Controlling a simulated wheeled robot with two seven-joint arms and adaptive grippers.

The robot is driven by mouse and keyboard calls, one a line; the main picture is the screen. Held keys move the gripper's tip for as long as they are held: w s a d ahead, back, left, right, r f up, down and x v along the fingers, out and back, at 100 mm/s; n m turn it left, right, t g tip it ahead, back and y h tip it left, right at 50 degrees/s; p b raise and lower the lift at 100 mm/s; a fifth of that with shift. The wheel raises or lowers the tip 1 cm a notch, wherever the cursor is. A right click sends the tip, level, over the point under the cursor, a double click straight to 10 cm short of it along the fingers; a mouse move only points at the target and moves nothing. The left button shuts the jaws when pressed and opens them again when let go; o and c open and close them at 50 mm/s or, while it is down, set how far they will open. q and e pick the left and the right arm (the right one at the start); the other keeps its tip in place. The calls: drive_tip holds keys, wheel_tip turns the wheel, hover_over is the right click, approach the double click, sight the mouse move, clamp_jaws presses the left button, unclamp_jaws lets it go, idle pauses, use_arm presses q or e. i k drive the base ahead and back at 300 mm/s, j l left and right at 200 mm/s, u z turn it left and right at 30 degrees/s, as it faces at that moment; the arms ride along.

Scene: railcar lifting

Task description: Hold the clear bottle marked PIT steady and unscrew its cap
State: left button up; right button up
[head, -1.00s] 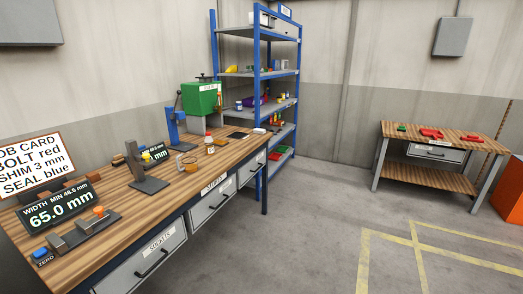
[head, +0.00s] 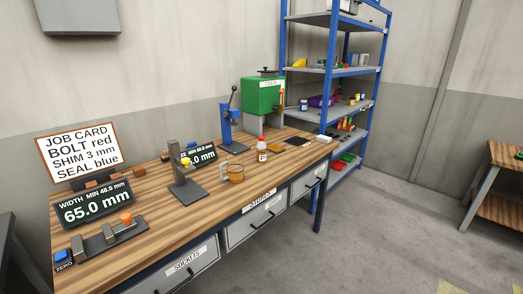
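A small bottle (head: 262,153) with a pale body, a red-orange cap and a dark mark on its label stands upright on the wooden workbench (head: 150,235), toward its far right part. The mark is too small to read, so I cannot tell whether it says PIT. An amber mug-like container (head: 235,173) stands to its left, nearer to me. Neither of my grippers shows in the head view.
A blue press (head: 229,132) and a green box (head: 263,96) stand behind the bottle. A grey stand (head: 186,178), a gauge with a 65.0 mm display (head: 95,207) and a job card (head: 77,152) are to the left.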

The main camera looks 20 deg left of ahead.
sight(260, 145)
drive_tip(key=i+l+u, duration=0.1)
drive_tip(key=i+u, duration=0.25)
drive_tip(key=i, duration=0.15)
drive_tip(key=i+l+u, duration=0.3)
drive_tip(key=i, duration=0.2)
drive_tip(key=i+l+u, duration=0.35)
drive_tip(key=i, duration=0.1)
